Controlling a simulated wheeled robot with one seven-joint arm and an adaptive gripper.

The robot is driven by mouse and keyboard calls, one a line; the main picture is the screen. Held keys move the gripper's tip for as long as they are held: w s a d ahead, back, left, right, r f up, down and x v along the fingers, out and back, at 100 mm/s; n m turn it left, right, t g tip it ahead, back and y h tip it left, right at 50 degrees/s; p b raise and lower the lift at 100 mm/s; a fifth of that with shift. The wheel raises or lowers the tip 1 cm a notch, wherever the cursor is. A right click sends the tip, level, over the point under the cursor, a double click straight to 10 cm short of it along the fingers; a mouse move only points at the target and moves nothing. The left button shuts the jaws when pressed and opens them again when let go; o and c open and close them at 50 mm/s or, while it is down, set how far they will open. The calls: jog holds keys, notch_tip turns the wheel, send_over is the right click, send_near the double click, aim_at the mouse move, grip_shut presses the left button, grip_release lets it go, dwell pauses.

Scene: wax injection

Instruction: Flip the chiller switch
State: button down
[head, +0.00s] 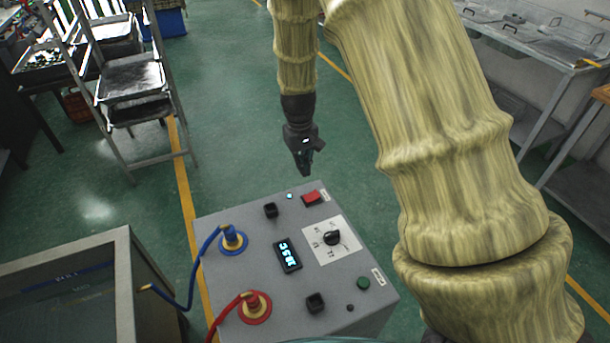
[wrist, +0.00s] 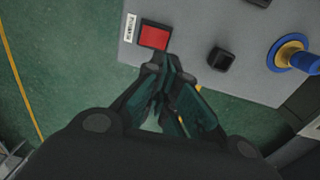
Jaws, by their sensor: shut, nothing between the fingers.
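The chiller is a grey box (head: 255,293) in the lower middle of the head view. Its red rocker switch (head: 313,198) sits near the far edge of the top panel, beside a small white label. The switch also shows in the wrist view (wrist: 154,37), just beyond the fingertips. My gripper (head: 306,172) is shut and empty, pointing down near the panel's far edge, by the red switch. In the wrist view my gripper's fingers (wrist: 166,62) are together at the tips and overlap the panel's edge close to the switch. I cannot tell whether they touch it.
The panel also has a blue connector (head: 231,238), a red connector (head: 253,305), a lit display (head: 287,256), a black knob (head: 332,238) and a green button (head: 363,283). A metal tank (head: 122,262) stands at left. A rack (head: 131,80) is farther back. Green floor is open beyond the box.

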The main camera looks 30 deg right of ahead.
jog(key=shift+a+r, duration=0.2)
jog(key=shift+r, duration=0.7)
jog(key=shift+a+r, duration=0.15)
jog(key=shift+r, duration=0.7)
jog(key=shift+r, duration=0.1)
